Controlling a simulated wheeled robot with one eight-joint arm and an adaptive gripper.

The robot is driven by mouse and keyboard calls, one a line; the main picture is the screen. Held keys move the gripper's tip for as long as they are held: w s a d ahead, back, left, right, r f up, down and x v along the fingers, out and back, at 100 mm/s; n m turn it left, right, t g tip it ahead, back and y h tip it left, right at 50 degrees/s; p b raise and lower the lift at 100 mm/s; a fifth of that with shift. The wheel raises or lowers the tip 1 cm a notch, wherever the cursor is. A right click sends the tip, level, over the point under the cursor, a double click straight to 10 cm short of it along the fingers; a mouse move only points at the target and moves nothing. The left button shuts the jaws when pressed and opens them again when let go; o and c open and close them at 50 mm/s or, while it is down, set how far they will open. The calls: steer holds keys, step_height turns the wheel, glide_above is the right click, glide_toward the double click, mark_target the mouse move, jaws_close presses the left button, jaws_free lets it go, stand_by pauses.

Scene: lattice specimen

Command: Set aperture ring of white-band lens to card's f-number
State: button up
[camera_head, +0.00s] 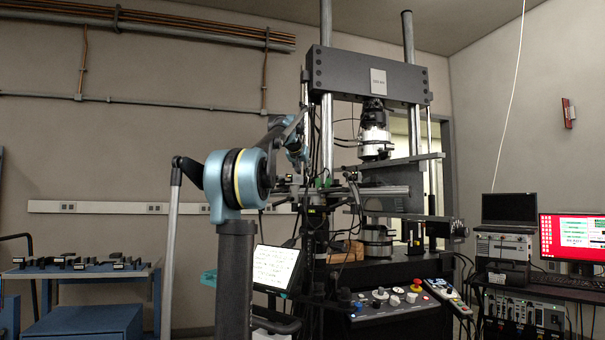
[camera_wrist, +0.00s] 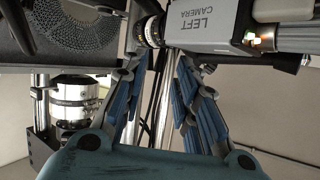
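In the wrist view, a grey camera body marked LEFT CAMERA (camera_wrist: 212,22) is at the top, its lettering tilted. A dark lens (camera_wrist: 148,31) sticks out from its left end with a pale ring around it; I cannot read its scale. My gripper (camera_wrist: 160,62) has its two blue fingers apart, with the tips just below the lens in the picture and nothing between them. Whether a tip touches the lens I cannot tell. In the head view, a tilted white panel with lines of writing (camera_head: 276,267) stands low in front; it is too small to read, and I cannot tell if it is the card.
A tall test frame (camera_head: 366,72) with steel columns stands in the head view, holding a white and black cylinder (camera_head: 375,133). A control panel (camera_head: 395,302) with knobs is in front. A laptop (camera_head: 509,208) and red-screened monitor (camera_head: 574,238) are right, a blue workbench (camera_head: 80,272) left.

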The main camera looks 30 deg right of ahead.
steer(key=shift+w+d+f, duration=0.3)
steer(key=shift+w+d, duration=0.15)
steer(key=shift+d, duration=0.05)
steer(key=shift+c, duration=0.3)
jaws_close()
